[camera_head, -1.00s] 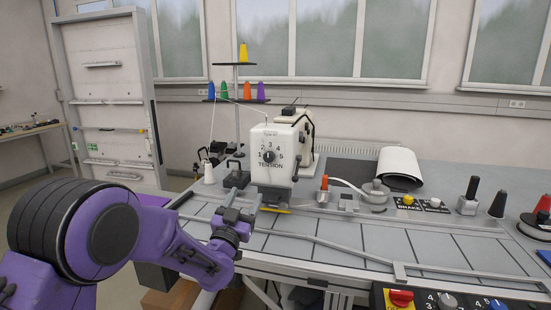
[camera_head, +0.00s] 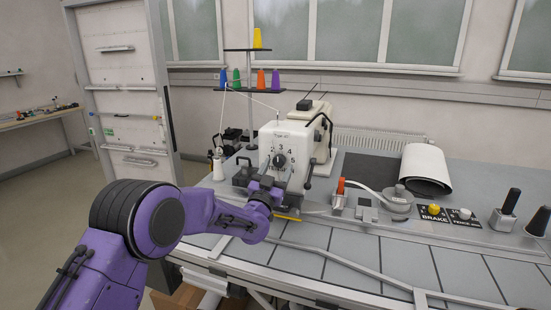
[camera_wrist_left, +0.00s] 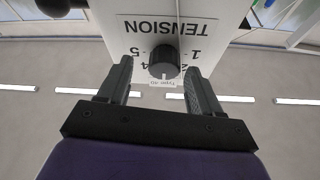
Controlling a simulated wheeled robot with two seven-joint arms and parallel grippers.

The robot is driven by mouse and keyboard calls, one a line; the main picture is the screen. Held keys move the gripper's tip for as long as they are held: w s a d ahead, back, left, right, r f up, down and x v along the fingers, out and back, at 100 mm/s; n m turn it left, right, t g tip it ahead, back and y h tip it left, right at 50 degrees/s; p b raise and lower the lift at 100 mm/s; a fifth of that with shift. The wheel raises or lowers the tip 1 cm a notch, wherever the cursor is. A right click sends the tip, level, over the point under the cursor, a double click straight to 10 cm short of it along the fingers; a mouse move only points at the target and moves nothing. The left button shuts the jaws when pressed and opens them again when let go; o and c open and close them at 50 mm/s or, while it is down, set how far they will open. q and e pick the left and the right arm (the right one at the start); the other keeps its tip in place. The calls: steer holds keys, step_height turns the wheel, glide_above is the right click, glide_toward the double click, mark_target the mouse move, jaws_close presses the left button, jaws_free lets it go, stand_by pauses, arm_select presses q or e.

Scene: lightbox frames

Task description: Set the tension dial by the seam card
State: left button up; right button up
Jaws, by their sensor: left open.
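The tension dial (camera_head: 279,160) is a dark round knob on the white front of the sewing machine (camera_head: 296,139), with numbers around it. My left gripper (camera_wrist_left: 159,70) is open, with one finger on each side of the dial in that view and gaps on both sides. In the head view the gripper (camera_head: 266,183) is just below and in front of the dial. I cannot read the dial's setting or pick out the seam card. My right gripper is out of view.
Thread cones (camera_head: 262,79) stand on a rack behind the machine. A white spool (camera_head: 218,167) is left of it. An orange-topped part (camera_head: 340,190), a yellow BRAKE knob (camera_head: 433,209) and a white roll (camera_head: 425,167) are to the right. The front tabletop (camera_head: 350,254) is mostly clear.

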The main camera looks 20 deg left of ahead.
arm_select(q)
steer(key=shift+w+r, duration=0.25)
steer(key=shift+w, duration=0.4)
steer(key=shift+w+a+r, duration=0.1)
steer(key=shift+w, duration=0.1)
steer(key=shift+a, duration=0.15)
steer(key=shift+s, duration=0.15)
steer(key=c, duration=1.1)
steer(key=shift+o, duration=0.2)
steer(key=shift+m+h+b, duration=0.6)
steer(key=shift+m+b, duration=0.2)
steer(key=shift+m, duration=0.1)
steer(key=m+h+b, duration=0.1)
steer(key=m, duration=0.1)
steer(key=m+b, duration=0.2)
steer(key=shift+g+h+b, duration=0.3)
steer(key=shift+g+h, duration=0.1)
steer(key=m+h+b, duration=0.1)
steer(key=m+b, duration=0.1)
steer(key=m, duration=0.1)
steer(key=shift+a+g, duration=0.1)
steer(key=shift+g, duration=0.3)
steer(key=shift+r+m+g+h+b, duration=0.1)
steer(key=shift+m+g+h+b, duration=0.5)
steer(key=shift+m, duration=1)
